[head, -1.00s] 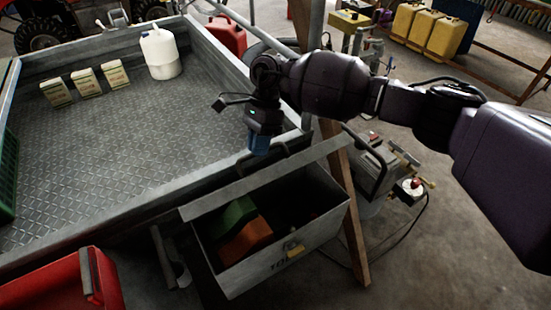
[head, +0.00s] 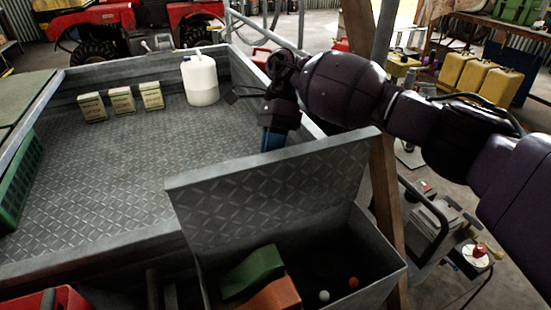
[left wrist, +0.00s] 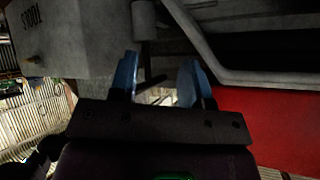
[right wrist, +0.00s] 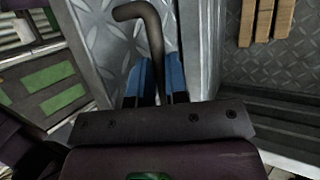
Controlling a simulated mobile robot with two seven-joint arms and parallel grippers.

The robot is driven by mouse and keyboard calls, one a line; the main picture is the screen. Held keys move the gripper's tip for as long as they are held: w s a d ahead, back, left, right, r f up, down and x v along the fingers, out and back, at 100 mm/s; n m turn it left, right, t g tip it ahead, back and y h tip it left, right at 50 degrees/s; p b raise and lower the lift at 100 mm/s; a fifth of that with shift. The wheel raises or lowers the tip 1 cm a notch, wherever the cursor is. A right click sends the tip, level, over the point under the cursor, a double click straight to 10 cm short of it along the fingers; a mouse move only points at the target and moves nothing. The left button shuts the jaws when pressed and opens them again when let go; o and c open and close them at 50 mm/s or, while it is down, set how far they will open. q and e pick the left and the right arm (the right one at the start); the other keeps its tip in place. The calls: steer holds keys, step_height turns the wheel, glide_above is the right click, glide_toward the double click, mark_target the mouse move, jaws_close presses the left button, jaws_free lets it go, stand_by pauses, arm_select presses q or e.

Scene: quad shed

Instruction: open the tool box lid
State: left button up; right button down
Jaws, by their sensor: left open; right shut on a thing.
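The grey tool box (head: 385,265) stands in the front of the head view. Its tread-plate lid (head: 270,195) is raised steeply, and the inside shows. In it are a green thing (head: 253,272), an orange thing (head: 272,298) and small white and orange balls. My right gripper (head: 273,141) is behind the lid's top edge. In the right wrist view, its blue fingers (right wrist: 159,82) are shut on a dark bent handle (right wrist: 150,28) at the lid. My left gripper (left wrist: 157,82) is open and empty in its wrist view, near a grey lettered face (left wrist: 60,40), likely the box's front.
A grey truck bed (head: 120,175) lies behind the box, holding a white jug (head: 201,82) and several small cartons (head: 122,100). A wooden post (head: 386,200) and a machine (head: 440,225) stand right of the box. A red case (head: 50,302) is at front left.

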arm_select(q)
steer(key=s+a+f+n+t+b, duration=0.1)
steer(key=b, duration=0.3)
steer(key=shift+f+t, duration=0.1)
steer(key=shift+t, duration=0.3)
arm_select(e)
steer(key=w+f+g, duration=0.1)
steer(key=w+a+f+g, duration=0.1)
steer(key=f, duration=0.1)
steer(key=shift+w+m+h, duration=0.3)
steer(key=shift+w, duration=0.1)
steer(key=shift+w+r, duration=0.1)
steer(key=shift+r, duration=0.2)
steer(key=c, duration=1.4)
jaws_free()
steer(key=shift+o, duration=1.4)
steer(key=shift+w, duration=0.25)
arm_select(q)
steer(key=shift+w+a, duration=0.1)
steer(key=shift+a, duration=0.05)
arm_select(e)
steer(key=shift+s+r, duration=0.1)
steer(key=shift+r, duration=0.15)
